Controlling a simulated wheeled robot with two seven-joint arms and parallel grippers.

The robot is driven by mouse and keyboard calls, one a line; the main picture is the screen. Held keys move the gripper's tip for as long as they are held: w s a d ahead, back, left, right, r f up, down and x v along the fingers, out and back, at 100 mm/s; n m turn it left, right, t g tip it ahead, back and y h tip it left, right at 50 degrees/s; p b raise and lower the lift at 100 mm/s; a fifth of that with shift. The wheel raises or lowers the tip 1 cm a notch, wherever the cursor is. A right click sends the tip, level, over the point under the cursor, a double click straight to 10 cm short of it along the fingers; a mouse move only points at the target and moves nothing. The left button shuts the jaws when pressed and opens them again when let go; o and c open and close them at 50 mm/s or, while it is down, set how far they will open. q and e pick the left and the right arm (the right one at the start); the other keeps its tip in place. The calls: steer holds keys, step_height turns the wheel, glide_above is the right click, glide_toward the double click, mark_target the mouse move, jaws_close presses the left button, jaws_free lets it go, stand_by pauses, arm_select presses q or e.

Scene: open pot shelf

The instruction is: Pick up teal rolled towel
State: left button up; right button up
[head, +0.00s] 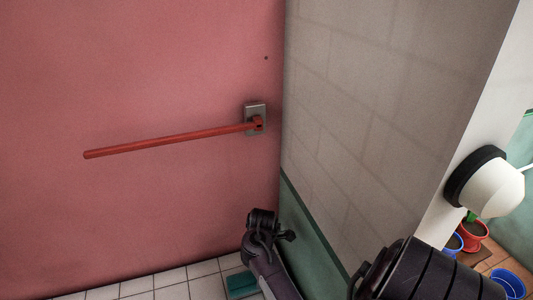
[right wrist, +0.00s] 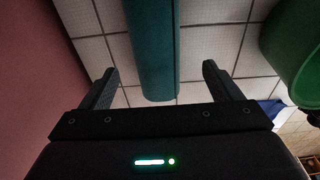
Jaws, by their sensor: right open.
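The teal rolled towel (right wrist: 152,50) shows in the right wrist view as a long teal roll over pale floor tiles. Its near end lies just in front of my right gripper's palm in the picture. My right gripper (right wrist: 160,67) is open, with one finger on each side of the roll and a gap to both. I cannot tell how far the roll is below the fingers. In the head view a small teal piece (head: 240,285), likely the towel, shows low on the tiles beside my dark arm, partly cut off by it. My left gripper is not in view.
A red bar (head: 170,141) sticks out from the pink wall. A green-based tiled wall (head: 370,90) stands to its right. A green rounded container (right wrist: 295,45) is close to my right gripper's right side. Red (head: 472,236) and blue (head: 508,284) pots stand at far right.

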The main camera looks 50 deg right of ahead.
steer(key=shift+w+d+f, duration=0.15)
steer(key=shift+d, duration=0.05)
steer(key=shift+f, duration=0.4)
steer(key=shift+a+f, duration=0.25)
steer(key=shift+f, duration=0.95)
step_height(320, 180, down, 4)
steer(key=shift+w+f+p, duration=0.15)
steer(key=shift+p, duration=0.15)
steer(key=shift+c, duration=0.5)
steer(key=c, duration=1.1)
steer(key=shift+o, duration=0.2)
